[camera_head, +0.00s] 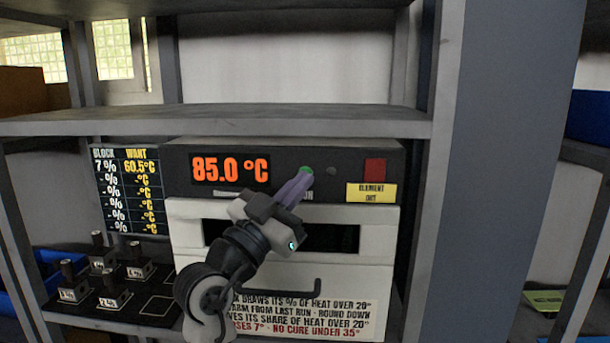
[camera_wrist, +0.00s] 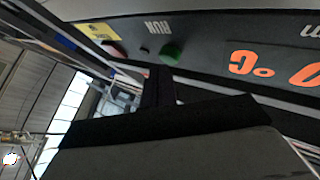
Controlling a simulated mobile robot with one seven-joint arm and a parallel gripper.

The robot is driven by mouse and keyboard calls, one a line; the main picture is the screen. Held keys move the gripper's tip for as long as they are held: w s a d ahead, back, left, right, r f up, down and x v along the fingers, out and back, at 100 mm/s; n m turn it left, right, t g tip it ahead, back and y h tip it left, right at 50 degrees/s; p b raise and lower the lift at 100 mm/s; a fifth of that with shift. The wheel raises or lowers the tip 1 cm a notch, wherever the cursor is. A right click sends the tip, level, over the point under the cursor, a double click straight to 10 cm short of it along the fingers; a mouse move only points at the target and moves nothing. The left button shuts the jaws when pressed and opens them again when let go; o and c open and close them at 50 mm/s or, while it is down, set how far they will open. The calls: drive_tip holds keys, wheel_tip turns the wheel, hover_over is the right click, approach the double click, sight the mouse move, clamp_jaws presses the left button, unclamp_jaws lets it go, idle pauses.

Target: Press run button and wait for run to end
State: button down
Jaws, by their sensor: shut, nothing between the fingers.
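The oven (camera_head: 185,225) stands on the shelf with a dark control panel across its top. Its orange display (camera_head: 230,169) reads 85.0 °C, and part of the digits shows in the wrist view (camera_wrist: 262,70). The green run button (camera_head: 307,170) is right of the display; in the wrist view the green button (camera_wrist: 172,53) is beside the word RUN. My gripper (camera_head: 302,178) is shut and empty, its fingertips at the button's lower edge. In the wrist view its fingers (camera_wrist: 158,80) end just below the button. I cannot tell whether they touch it.
A red square (camera_head: 375,168) and a yellow "ELEMENT OUT" label (camera_head: 371,193) are on the panel's right. A board (camera_head: 129,190) lists 7% and 60.5°C. Several labelled blocks stand on a dark tray (camera_head: 157,306) at left. A grey post (camera_head: 490,170) is at right.

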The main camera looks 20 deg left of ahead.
drive_tip(key=shift+w, duration=0.15)
idle(0.5)
drive_tip(key=shift+w+a+b, duration=0.1)
drive_tip(key=shift+w+b, duration=0.2)
drive_tip(key=shift+b, duration=0.05)
drive_tip(key=shift+s, duration=0.5)
drive_tip(key=s, duration=0.2)
drive_tip(key=s+d, duration=0.1)
drive_tip(key=s+b, duration=0.1)
drive_tip(key=s, duration=0.1)
drive_tip(key=shift+s+d, duration=0.3)
drive_tip(key=shift+d, duration=0.1)
idle(0.5)
